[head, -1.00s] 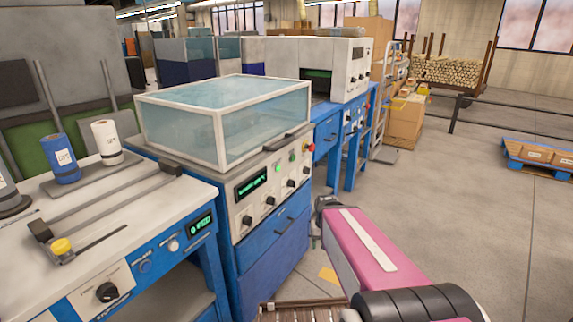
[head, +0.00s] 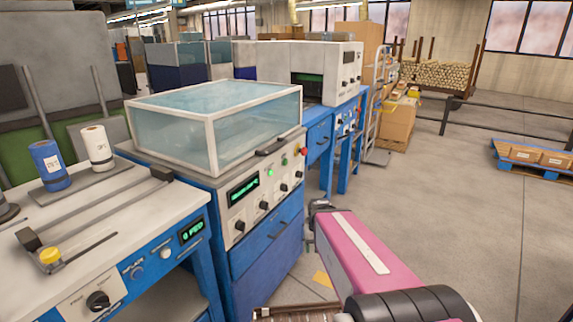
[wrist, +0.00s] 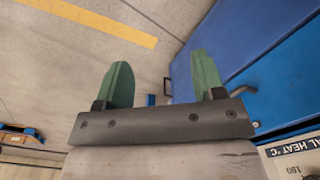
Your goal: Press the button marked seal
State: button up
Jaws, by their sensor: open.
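No marking that reads "seal" is legible in the head view. The blue sealing machine with a clear glass hood (head: 215,125) has a pale front panel with a green display (head: 243,190), dark knobs, a green button (head: 270,170) and a red button (head: 303,151). In the wrist view a panel corner (wrist: 295,160) reads "AL HEAT °C", cut off by the frame edge. My gripper (wrist: 163,75) is open and empty, its two green fingers apart, above the floor beside blue cabinet fronts. In the head view its dark end (head: 320,207) is right of the machine, apart from its panel.
A table (head: 60,235) at the left holds blue and white rolls, with a knob (head: 97,300) and a display on its front. Another blue bench with a white machine (head: 310,65) stands behind. A blue pallet (head: 530,160) lies at right. The middle floor is clear.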

grip_shut()
dwell(1.6)
